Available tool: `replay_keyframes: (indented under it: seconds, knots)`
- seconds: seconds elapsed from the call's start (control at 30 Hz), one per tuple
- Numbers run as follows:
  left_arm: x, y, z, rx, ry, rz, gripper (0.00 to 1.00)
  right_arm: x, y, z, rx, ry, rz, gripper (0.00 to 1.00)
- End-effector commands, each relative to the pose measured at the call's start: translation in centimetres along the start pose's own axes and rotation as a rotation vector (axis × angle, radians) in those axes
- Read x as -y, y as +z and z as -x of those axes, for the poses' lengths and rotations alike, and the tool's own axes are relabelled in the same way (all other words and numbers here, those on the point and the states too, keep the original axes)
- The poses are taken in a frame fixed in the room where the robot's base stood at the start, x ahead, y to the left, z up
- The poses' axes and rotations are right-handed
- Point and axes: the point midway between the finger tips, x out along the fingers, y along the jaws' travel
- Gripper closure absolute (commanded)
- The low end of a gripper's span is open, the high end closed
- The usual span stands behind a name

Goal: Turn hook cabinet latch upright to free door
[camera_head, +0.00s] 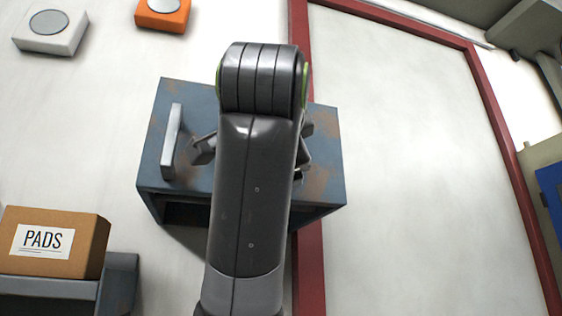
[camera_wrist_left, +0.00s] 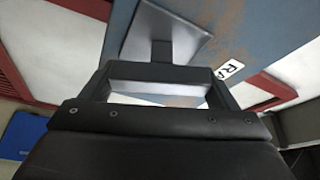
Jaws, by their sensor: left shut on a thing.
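The blue-grey, rust-marked cabinet (camera_head: 325,180) is fixed to the wall in the head view. My left arm stands in front of it and hides the middle of its door, including the latch area. Only dark side parts of my left gripper show past the arm. In the left wrist view, a silver plate (camera_wrist_left: 185,38) lies on the cabinet face, with a dark latch stub (camera_wrist_left: 162,49) standing out from it. My left gripper (camera_wrist_left: 160,72) is shut on the latch at this stub. The latch's full shape and angle are hidden. My right gripper is not in view.
A pale bar handle (camera_head: 172,140) is on the cabinet's left side. A PADS box (camera_head: 55,243) sits on a shelf at lower left. White (camera_head: 50,32) and orange (camera_head: 163,14) units are on the wall above. A red-framed panel (camera_head: 420,150) is at right.

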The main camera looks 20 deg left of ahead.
Motion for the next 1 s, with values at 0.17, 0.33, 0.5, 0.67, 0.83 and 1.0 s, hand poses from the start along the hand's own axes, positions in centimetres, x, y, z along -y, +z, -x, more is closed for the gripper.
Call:
replay_keyframes:
  seconds: [0.17, 0.33, 0.5, 0.67, 0.83, 1.0]
  knots:
    - [-0.2, 0.2, 0.0, 0.004, 0.057, -0.136, 0.41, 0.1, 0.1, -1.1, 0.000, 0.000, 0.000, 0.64]
    - [-0.2, 0.1, 0.0, 0.004, 0.099, -0.241, 0.41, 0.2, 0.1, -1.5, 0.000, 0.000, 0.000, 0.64]
    - [-0.2, 0.1, 0.0, 0.003, 0.131, -0.314, 0.41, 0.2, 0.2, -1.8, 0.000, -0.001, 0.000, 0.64]
    - [-0.2, 0.1, -0.1, 0.004, 0.146, -0.353, 0.41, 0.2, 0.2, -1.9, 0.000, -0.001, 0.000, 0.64]
    - [-0.2, 0.1, -0.1, 0.003, 0.153, -0.371, 0.41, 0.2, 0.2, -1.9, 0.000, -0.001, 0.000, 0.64]
    - [-0.1, 0.1, -0.1, 0.003, 0.153, -0.374, 0.41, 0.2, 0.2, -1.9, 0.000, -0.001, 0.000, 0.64]
